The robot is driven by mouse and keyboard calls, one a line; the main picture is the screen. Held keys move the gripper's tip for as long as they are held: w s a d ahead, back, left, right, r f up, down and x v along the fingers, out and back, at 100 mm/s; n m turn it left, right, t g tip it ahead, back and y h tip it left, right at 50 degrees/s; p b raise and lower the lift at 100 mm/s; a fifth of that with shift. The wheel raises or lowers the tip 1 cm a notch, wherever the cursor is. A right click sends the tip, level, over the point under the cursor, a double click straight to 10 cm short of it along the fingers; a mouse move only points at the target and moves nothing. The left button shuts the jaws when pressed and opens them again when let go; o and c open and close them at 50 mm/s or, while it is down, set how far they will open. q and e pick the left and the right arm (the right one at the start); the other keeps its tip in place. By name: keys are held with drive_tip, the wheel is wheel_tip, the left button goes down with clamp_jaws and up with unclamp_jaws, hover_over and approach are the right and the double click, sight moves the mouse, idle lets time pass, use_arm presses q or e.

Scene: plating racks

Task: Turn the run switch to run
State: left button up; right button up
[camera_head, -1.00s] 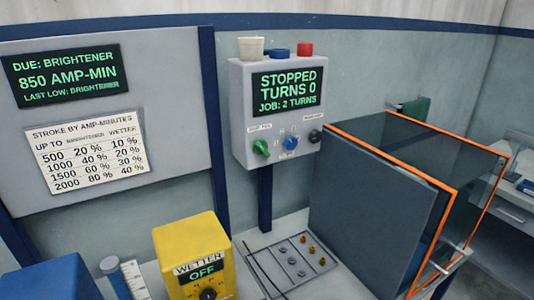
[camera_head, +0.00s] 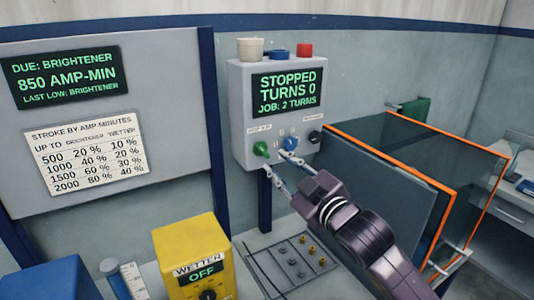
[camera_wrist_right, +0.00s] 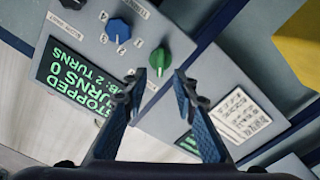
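My right gripper (camera_head: 276,163) is open and empty just below and right of this knob. In the right wrist view the green knob (camera_wrist_right: 158,60) shows just beyond the gap between the open fingertips (camera_wrist_right: 160,77), apparently not held. My left gripper is not in view.
A blue knob (camera_head: 290,143) and a black knob (camera_head: 315,137) sit right of the green one. An orange-edged glass tank (camera_head: 447,187) stands to the right. A yellow WETTER box (camera_head: 190,245) is below left.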

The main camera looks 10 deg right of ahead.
sight(264, 152)
drive_tip(key=p+x, duration=0.1)
drive_tip(key=x, duration=0.5)
drive_tip(key=shift+w+a+p, duration=0.15)
drive_tip(key=shift+w+p, duration=0.1)
drive_tip(key=shift+p, duration=0.1)
drive_tip(key=shift+f, duration=0.1)
clamp_jaws()
